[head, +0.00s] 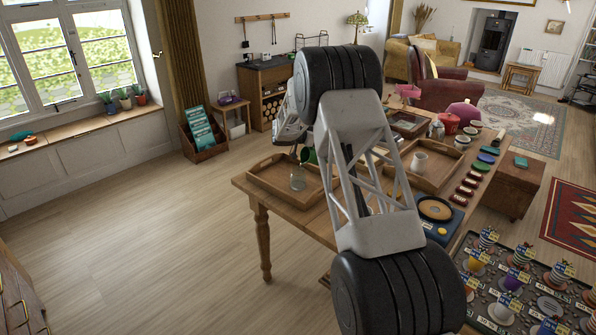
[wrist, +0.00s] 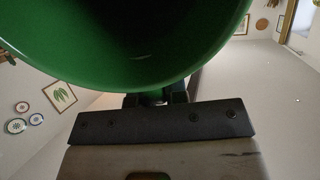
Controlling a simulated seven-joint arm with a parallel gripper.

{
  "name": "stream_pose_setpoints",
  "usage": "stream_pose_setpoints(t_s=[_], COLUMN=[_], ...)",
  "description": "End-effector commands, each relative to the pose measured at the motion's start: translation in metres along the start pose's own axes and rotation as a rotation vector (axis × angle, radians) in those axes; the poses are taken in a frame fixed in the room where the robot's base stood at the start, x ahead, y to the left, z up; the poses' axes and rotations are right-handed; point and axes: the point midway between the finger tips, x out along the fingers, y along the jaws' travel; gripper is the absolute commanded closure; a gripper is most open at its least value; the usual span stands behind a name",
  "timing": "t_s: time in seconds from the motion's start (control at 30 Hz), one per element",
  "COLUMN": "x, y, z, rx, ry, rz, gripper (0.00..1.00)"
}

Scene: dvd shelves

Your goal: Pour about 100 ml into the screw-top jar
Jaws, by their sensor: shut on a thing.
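A clear glass jar (head: 298,178) stands in the wooden tray at the near left end of the table. I take it for the screw-top jar; no lid shows on it. A green vessel (head: 310,156) is just above and to the right of the jar, partly hidden by my arm. In the wrist view the green vessel (wrist: 130,40) fills the top, with its rounded rim close to the camera. My gripper (wrist: 157,98) is shut on the vessel, its jaws at the vessel's near side. Liquid in the vessel or the jar cannot be made out.
The left wooden tray (head: 262,182) has raised walls around the jar. Another tray (head: 440,180) holds a white mug (head: 419,161). Small tins and a blue item with a round dark dish (head: 435,208) crowd the table's right side. The floor to the left is clear.

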Motion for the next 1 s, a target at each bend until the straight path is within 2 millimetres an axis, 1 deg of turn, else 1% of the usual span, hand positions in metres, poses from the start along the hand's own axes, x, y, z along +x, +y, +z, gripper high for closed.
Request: stream_pose_setpoints(t_s=[1.0], x=[-0.011], y=[0.0], z=[-0.004], rx=[0.002], ry=[0.074], rz=[-0.001], gripper=[1.0])
